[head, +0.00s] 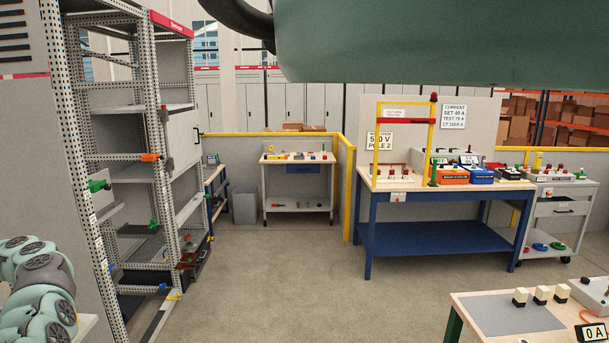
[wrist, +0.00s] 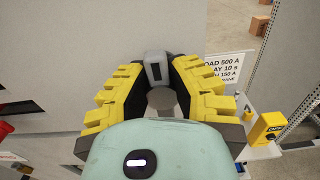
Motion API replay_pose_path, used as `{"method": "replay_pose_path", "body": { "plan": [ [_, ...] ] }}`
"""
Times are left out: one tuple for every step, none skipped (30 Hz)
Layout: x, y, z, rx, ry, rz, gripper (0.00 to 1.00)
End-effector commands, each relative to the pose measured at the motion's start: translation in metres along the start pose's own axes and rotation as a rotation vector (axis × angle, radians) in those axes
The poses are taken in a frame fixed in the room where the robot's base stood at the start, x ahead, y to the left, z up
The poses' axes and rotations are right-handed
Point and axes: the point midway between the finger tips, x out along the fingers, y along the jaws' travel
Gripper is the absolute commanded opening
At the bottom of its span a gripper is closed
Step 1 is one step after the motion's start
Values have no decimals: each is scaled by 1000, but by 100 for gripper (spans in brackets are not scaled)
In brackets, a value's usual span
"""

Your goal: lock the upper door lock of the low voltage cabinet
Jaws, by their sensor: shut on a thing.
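In the wrist view, my gripper (wrist: 160,87) has its yellow and black fingers on both sides of a small grey block with a dark slot (wrist: 154,70), on a flat grey panel (wrist: 70,50). The block looks like the upper door lock's handle. The fingers are closed on it, though their tips and the contact are partly hidden. Whether the lock is turned to locked cannot be told. In the head view my gripper is out of sight, and a plain grey cabinet side (head: 70,170) stands at the left edge.
An open perforated rack (head: 150,110) stands right of the cabinet side. A blue workbench (head: 430,240) and a grey trolley (head: 560,215) stand farther right. A pale table (head: 500,320) is near at bottom right. The middle floor is clear. The wrist view shows a yellow box (wrist: 266,128).

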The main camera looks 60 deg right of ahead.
Motion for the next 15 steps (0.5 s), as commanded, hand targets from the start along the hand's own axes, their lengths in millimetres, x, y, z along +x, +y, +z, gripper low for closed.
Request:
{"method": "replay_pose_path", "body": {
  "plan": [
    [0,0,-1,2,1,-1,0],
    [0,0,-1,5,1,-1,0],
    [1,0,-1,10,1,-1,0],
    [1,0,-1,15,1,-1,0],
    [1,0,-1,22,1,-1,0],
    [1,0,-2,32,1,-1,0],
    [1,0,-2,42,1,-1,0],
    [1,0,-2,55,2,-1,0],
    [1,0,-2,73,2,0,0],
    [1,0,-2,90,2,0,0],
    [1,0,-3,107,2,0,0],
    [1,0,-3,133,2,0,0],
    [1,-1,-3,155,2,0,0],
    [1,-1,-3,178,2,0,0],
    [1,-1,-3,211,2,0,0]
  ]
}}
